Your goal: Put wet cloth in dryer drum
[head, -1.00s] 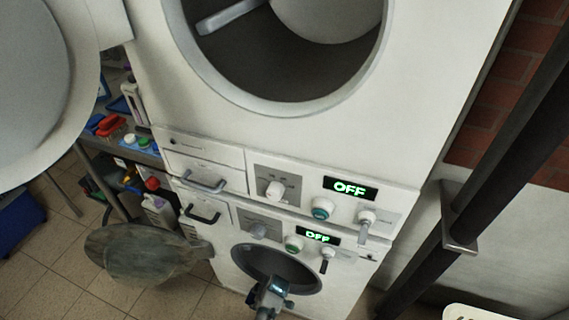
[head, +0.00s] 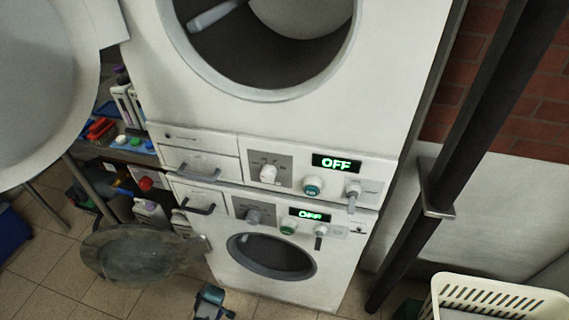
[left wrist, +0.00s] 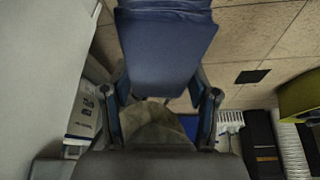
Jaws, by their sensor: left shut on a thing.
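The upper machine, the dryer, has its round drum opening (head: 265,45) uncovered at the top of the head view. Its round door (head: 40,90) stands open at the left. My left gripper (head: 211,300) is low in the head view, in front of and below the lower machine. In the left wrist view my left gripper (left wrist: 163,100) is shut on a dark blue folded cloth (left wrist: 165,50), which sticks out beyond the fingers. The cloth is hard to make out in the head view. My right gripper is not in view.
The lower machine's porthole (head: 270,256) is open, its door (head: 135,254) swung left. Both panels (head: 336,162) read OFF. A cream basket (head: 495,300) stands at the lower right near a dark post (head: 465,130). A shelf with bottles (head: 125,100) is at the left.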

